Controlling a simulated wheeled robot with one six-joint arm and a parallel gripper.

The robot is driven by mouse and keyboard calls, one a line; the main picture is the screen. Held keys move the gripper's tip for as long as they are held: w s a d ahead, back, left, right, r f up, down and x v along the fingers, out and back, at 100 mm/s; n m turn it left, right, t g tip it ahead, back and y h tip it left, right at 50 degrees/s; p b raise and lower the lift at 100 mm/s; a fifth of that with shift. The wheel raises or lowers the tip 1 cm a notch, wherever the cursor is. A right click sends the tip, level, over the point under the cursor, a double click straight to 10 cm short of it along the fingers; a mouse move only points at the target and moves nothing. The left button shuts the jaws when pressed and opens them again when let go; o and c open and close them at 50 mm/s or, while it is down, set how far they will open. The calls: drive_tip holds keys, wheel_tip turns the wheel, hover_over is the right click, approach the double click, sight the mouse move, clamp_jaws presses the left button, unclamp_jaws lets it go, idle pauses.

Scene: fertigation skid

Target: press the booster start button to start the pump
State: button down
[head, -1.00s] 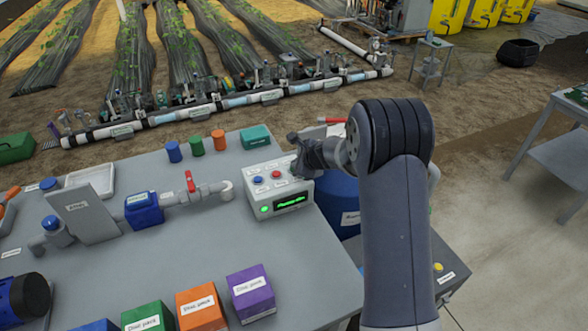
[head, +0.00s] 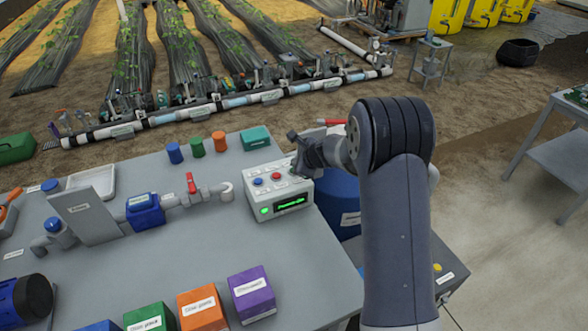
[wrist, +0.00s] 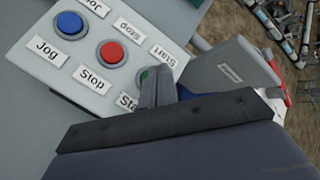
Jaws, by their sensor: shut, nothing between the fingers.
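The control box (head: 256,200) sits at the right end of the grey bench. It has a blue Jog button (wrist: 69,23), a red Stop button (wrist: 111,53) and a green Start button (wrist: 145,74) in a row. My gripper (head: 297,168) is over the right end of the box's top and hides the Start button from the head view. In the wrist view its shut, empty fingers (wrist: 158,88) are at the Start button and cover most of it. I cannot tell whether they touch it. The box front has a lit green lamp (head: 264,210) and a green text display (head: 291,203).
A pipe with a red-handled valve (head: 191,184) runs left of the box. Blue, green and orange cylinders and a teal case (head: 256,138) stand behind it. Orange (head: 201,307) and purple packs (head: 251,293) stand near the front. A blue drum (head: 338,190) is beyond the bench's right edge.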

wheel_tip(320, 180, up, 5)
drive_tip(key=p, duration=0.4)
drive_tip(key=shift+r, duration=0.1)
drive_tip(key=shift+s, duration=0.1)
idle(0.7)
